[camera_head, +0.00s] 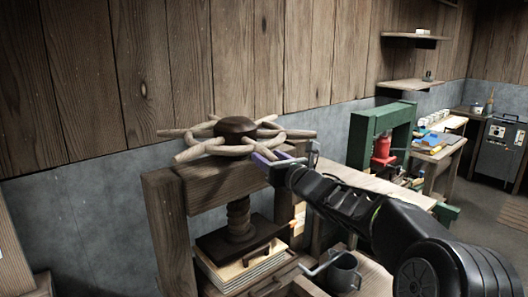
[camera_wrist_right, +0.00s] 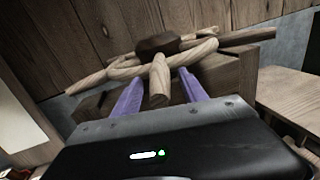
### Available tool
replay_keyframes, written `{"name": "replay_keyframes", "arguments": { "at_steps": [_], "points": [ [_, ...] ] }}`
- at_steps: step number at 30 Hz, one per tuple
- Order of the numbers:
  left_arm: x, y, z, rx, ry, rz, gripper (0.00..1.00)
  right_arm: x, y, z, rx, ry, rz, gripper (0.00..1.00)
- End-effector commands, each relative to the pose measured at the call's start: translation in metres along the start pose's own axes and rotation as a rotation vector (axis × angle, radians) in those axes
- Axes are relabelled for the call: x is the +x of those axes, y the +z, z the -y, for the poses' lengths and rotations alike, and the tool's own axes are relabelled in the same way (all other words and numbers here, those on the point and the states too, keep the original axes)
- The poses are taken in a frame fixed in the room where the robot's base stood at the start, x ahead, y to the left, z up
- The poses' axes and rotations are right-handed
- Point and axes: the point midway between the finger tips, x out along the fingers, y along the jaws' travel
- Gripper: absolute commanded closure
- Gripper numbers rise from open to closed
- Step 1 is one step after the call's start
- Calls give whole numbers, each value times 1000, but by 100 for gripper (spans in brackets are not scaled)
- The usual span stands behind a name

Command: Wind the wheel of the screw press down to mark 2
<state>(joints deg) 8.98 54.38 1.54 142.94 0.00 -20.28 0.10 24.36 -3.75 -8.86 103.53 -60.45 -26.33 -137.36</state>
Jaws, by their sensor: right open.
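The wooden wheel (camera_head: 290,133) of the screw press has a dark round hub (camera_head: 236,126) and several pale spokes reaching past its rim. It sits above the press's thick top beam (camera_head: 215,188). The dark wooden screw (camera_head: 239,218) runs down to a dark pressing board (camera_head: 222,246). My right gripper (camera_head: 262,158) is at the wheel's near right side. In the right wrist view its purple fingers (camera_wrist_right: 158,77) are open, with one spoke (camera_wrist_right: 158,88) between them and visible room either side. I cannot make out any numbered marks. My left gripper is out of view.
A pale stack (camera_head: 235,275) lies under the pressing board. A green frame (camera_head: 375,122) with a red jack (camera_head: 382,147) stands behind on the right. A plank wall (camera_head: 150,70) rises close behind the wheel.

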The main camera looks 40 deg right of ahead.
Motion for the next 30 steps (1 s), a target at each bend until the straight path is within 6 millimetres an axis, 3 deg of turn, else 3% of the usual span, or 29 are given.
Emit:
{"name": "replay_keyframes", "arguments": {
  "at_steps": [6,16,30],
  "points": [
    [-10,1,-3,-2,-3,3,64,26,1,0,0,0,-1,50],
    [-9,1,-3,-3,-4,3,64,30,0,0,1,0,0,50],
    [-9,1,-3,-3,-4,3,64,30,0,0,1,0,0,88]
  ]
}}
